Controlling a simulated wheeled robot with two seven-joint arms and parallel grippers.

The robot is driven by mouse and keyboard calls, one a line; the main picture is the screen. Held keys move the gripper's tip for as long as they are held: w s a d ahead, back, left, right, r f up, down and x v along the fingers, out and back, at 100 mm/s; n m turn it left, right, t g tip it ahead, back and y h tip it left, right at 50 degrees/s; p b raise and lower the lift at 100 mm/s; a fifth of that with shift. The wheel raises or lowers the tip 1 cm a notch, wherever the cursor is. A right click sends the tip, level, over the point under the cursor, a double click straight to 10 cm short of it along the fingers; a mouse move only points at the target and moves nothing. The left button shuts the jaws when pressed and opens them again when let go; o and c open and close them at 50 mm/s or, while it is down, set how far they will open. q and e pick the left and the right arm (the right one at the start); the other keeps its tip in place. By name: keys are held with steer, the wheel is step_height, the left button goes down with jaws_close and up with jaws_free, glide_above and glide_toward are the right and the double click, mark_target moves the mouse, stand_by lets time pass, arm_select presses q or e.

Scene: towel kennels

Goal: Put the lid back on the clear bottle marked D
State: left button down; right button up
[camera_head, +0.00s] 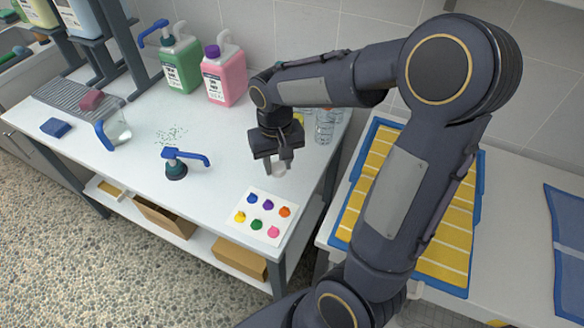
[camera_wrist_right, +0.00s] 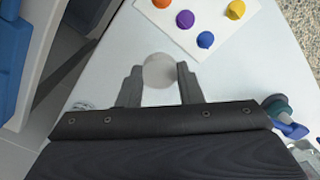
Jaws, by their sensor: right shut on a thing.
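My right gripper (camera_head: 277,164) is low over the white table, behind the paint card. It is shut on a small pale, round, lid-like piece (camera_wrist_right: 159,70), seen from above between the fingertips in the wrist view. In the head view the piece shows small and whitish below the fingers; I cannot tell whether it touches the table. Clear bottles (camera_head: 325,127) stand behind and to the right of the gripper, partly hidden by my arm. I cannot read a D on any of them. My left gripper is not in view.
A card with coloured paint blobs (camera_head: 262,214) lies near the front edge. Green (camera_head: 180,68) and pink (camera_head: 224,78) jugs stand at the back. A yellow striped towel (camera_head: 446,235) lies on the right-hand surface.

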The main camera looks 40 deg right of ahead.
steer(key=a+r, duration=0.4)
steer(key=a, duration=0.5)
steer(key=shift+w+a+r, duration=0.2)
steer(key=shift+w+r, duration=0.05)
steer(key=shift+w, duration=0.15)
